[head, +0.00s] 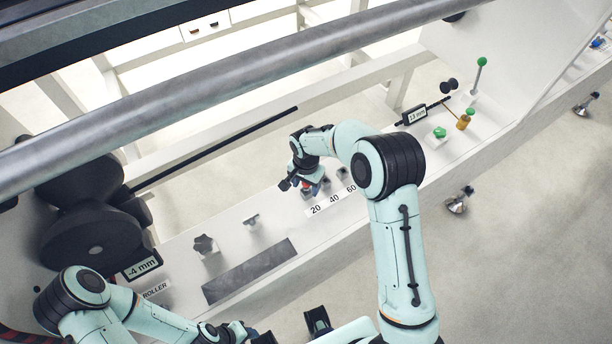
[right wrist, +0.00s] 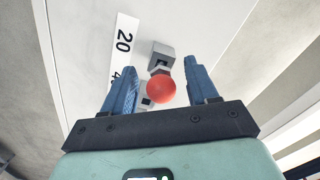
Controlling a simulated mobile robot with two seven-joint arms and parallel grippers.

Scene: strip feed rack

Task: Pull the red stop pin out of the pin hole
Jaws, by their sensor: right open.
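The red stop pin shows in the right wrist view as a round red head (right wrist: 161,90) in front of a small grey block (right wrist: 161,56) beside the "20" label. My right gripper (right wrist: 158,68) is open, its two blue fingers on either side of the red head with gaps visible. The pin's shaft and hole are mostly hidden behind the head. In the head view, a bit of red (head: 306,186) shows under my right gripper (head: 303,184), near the "20" mark.
A label strip (head: 331,201) reads 20, 40, 60, with small grey blocks (head: 342,172) behind it. A black star knob (head: 204,244) and dark rollers (head: 92,246) are to the left. A grey bar (head: 220,87) crosses above.

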